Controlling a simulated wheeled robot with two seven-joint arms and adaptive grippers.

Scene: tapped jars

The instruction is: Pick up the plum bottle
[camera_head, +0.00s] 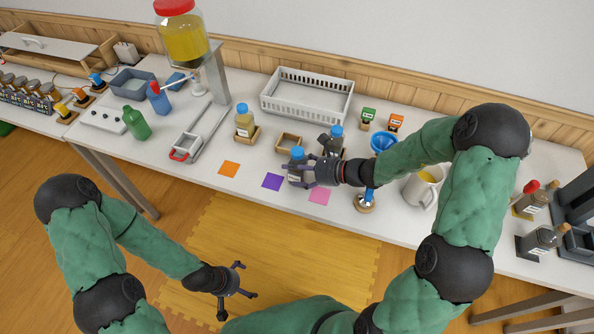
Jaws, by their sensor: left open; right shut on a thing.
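The plum bottle (295,164) looks dark and grey-purple, with a blue cap and a white label. It stands upright at the table's front half, just behind the purple and pink squares. My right gripper (311,172) is shut on it from the right, and its fingers hide part of the body. I cannot tell whether the base touches the table. My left gripper (236,293) is open and empty, low in front of the table over the floor mat.
A similar blue-capped bottle (336,132) stands close behind my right gripper. A white basket (307,105) is behind.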

